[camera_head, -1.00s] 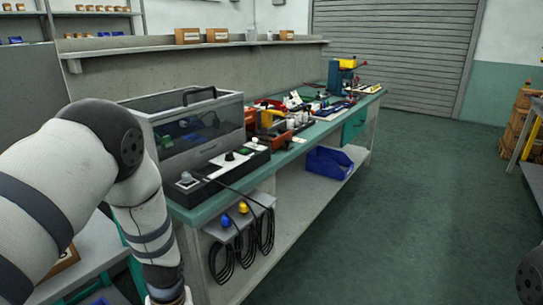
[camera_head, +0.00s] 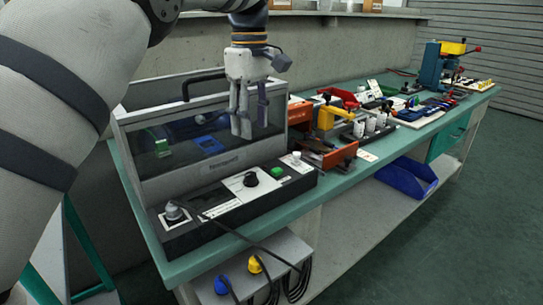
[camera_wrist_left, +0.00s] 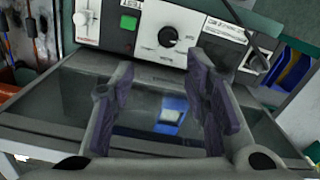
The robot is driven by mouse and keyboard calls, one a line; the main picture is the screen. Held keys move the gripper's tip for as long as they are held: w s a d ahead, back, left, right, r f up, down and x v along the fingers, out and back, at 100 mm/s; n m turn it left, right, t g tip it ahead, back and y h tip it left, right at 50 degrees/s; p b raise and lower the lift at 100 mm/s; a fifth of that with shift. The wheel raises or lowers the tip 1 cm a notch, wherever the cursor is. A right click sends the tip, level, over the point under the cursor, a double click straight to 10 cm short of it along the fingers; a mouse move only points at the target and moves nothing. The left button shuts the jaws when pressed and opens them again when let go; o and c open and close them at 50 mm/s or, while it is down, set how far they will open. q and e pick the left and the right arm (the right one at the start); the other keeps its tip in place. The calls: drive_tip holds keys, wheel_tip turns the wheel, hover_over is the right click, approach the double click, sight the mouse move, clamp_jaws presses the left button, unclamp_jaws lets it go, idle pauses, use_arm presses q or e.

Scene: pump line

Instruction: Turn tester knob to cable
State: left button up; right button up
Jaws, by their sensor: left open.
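The tester (camera_head: 205,215) is a long panel at the front edge of the green bench, below a clear-sided cover box. Its black round knob (camera_head: 250,179) sits on a white plate near the middle of the panel. The knob also shows in the left wrist view (camera_wrist_left: 168,37), above and between the fingers. My left gripper (camera_head: 242,130) is open and empty, fingers pointing down, in front of the clear box and above the knob, apart from it. It also shows in the left wrist view (camera_wrist_left: 160,115). The label around the knob is too small to read. My right gripper is not in view.
A green button (camera_head: 277,171) and a white knob (camera_head: 296,156) sit beside the black knob. A grey connector (camera_head: 173,211) with a black cable is at the panel's left end. The clear box (camera_head: 200,135) stands behind. An orange fixture (camera_head: 330,155) is to the right.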

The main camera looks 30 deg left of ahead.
sight(251, 174)
use_arm(q)
drive_tip(key=shift+s+f, duration=0.45)
drive_tip(key=shift+f, duration=0.2)
drive_tip(key=shift+s+f, duration=0.45)
drive_tip(key=shift+f, duration=0.15)
wheel_tip(251, 174, down, 9)
drive_tip(key=shift+w+r+p, duration=0.1)
drive_tip(key=shift+p, duration=0.3)
clamp_jaws()
